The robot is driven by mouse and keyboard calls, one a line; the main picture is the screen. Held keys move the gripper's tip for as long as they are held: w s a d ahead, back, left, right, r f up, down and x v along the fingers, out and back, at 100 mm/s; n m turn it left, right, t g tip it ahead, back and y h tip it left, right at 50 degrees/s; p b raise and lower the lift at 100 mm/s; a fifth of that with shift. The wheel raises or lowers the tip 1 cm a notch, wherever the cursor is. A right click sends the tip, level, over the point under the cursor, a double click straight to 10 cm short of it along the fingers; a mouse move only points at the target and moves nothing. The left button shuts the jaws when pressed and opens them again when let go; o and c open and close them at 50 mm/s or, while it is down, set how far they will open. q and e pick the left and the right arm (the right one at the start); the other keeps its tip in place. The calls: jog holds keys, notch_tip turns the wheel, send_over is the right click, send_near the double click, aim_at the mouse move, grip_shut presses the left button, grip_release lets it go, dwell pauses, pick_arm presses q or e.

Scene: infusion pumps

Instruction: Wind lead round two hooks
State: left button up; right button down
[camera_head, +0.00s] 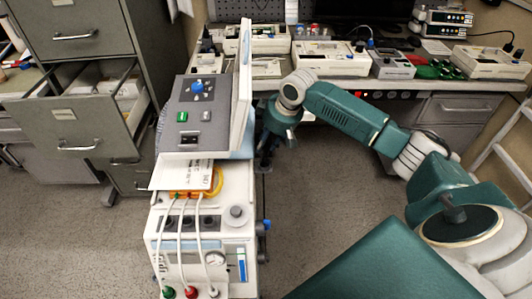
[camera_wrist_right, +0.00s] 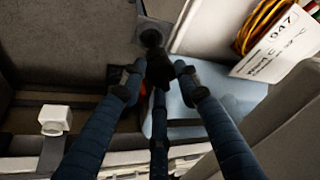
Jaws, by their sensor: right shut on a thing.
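The machine (camera_head: 205,225) stands at centre with a tilted screen on top. My right gripper (camera_head: 265,160) is low behind its right side, mostly hidden in the head view. In the right wrist view my right gripper (camera_wrist_right: 158,78) has its dark fingers drawn in around a small dark piece (camera_wrist_right: 158,68); its identity is unclear. A yellow-orange coil (camera_head: 216,182) lies on the machine's shelf beside a white label card (camera_head: 168,174); the coil (camera_wrist_right: 262,20) and card (camera_wrist_right: 278,45) also show in the wrist view. Which parts are the two hooks is unclear. My left gripper is out of view.
White leads (camera_head: 201,245) run down the machine's front to coloured plugs. A filing cabinet (camera_head: 75,110) with an open drawer stands left. A bench (camera_head: 390,82) with several pumps is behind. Grey floor (camera_head: 325,200) is clear right of the machine, below my right arm.

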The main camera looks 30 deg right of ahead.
aim_at(266, 145)
notch_tip(266, 145, up, 4)
jog(key=shift+r, duration=0.45)
notch_tip(266, 145, up, 4)
jog(key=p, duration=0.6)
jog(key=shift+r, duration=0.25)
jog(key=shift+f, duration=0.1)
dwell(0.5)
